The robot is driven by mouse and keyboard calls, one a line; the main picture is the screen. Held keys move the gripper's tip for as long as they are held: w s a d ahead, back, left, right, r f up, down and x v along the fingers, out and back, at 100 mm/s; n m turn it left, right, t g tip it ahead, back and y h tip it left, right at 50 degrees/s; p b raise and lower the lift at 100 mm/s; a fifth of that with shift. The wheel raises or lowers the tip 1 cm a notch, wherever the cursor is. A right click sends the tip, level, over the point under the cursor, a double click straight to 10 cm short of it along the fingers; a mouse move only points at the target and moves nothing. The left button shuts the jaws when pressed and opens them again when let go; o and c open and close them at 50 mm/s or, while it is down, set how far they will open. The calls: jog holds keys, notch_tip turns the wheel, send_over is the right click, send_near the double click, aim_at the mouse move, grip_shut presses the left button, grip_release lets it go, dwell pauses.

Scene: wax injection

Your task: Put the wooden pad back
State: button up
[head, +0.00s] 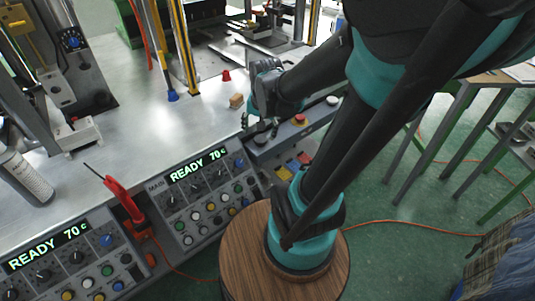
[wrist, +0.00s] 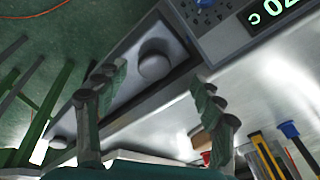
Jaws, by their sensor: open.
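The wooden pad (head: 236,100), a small light-brown block, lies on the metal table just left of my gripper in the head view. In the wrist view a brown piece (wrist: 200,138), likely the pad, shows partly hidden behind the right finger. My gripper (head: 258,132) points down near the table's front edge, above the button box. In the wrist view my gripper (wrist: 158,82) has its two fingers wide apart, with nothing held between them.
A button box (head: 285,133) with a red button runs along the table edge below my gripper. A control panel (head: 195,195) reading READY stands left of it. A red cone (head: 226,75) and a blue-tipped tool (head: 172,95) are beyond the pad.

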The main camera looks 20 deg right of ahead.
jog(key=s+f+n, duration=0.4)
jog(key=s+n, duration=0.2)
jog(key=s, duration=0.1)
jog(key=shift+d+f+t, duration=0.35)
jog(key=shift+f+t, duration=0.05)
dwell(1.6)
